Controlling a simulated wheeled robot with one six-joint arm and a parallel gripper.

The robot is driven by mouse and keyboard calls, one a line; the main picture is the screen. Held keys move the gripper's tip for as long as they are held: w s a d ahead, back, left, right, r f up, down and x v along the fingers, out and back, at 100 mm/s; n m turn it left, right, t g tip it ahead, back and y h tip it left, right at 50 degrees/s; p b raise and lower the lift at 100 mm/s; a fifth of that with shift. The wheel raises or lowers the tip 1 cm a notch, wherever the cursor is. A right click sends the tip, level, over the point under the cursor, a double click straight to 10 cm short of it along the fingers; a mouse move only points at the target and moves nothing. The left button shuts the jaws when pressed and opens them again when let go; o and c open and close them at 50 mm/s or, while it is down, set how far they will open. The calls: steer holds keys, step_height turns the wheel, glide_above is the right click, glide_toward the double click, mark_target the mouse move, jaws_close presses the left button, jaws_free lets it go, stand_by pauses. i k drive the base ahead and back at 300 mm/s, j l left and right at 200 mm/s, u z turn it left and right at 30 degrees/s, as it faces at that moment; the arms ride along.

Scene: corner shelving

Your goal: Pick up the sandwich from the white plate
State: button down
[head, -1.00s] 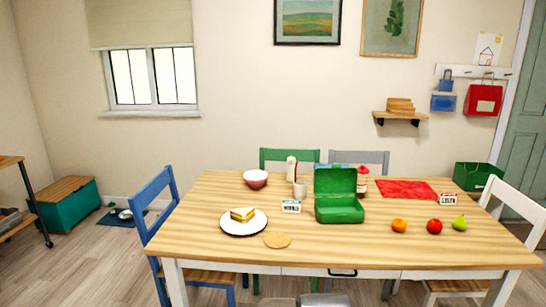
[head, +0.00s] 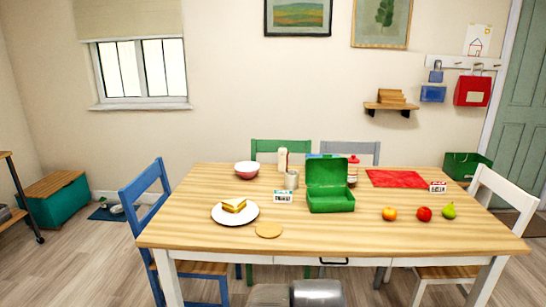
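The sandwich (head: 234,205), with pale bread and a yellow filling, lies on the white plate (head: 219,216) at the left part of the wooden table. Nothing covers it in the head view. A grey, rounded part of my own body shows at the bottom edge, in front of the table. My gripper's fingers are not visible.
A blue chair (head: 146,192) stands at the table's left end.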

mark_target(233, 206)
steer(key=i+j, duration=1)
steer(key=j, duration=0.2)
steer(key=i+j, duration=0.5)
steer(key=j+z, duration=0.05)
steer(key=j, duration=0.05)
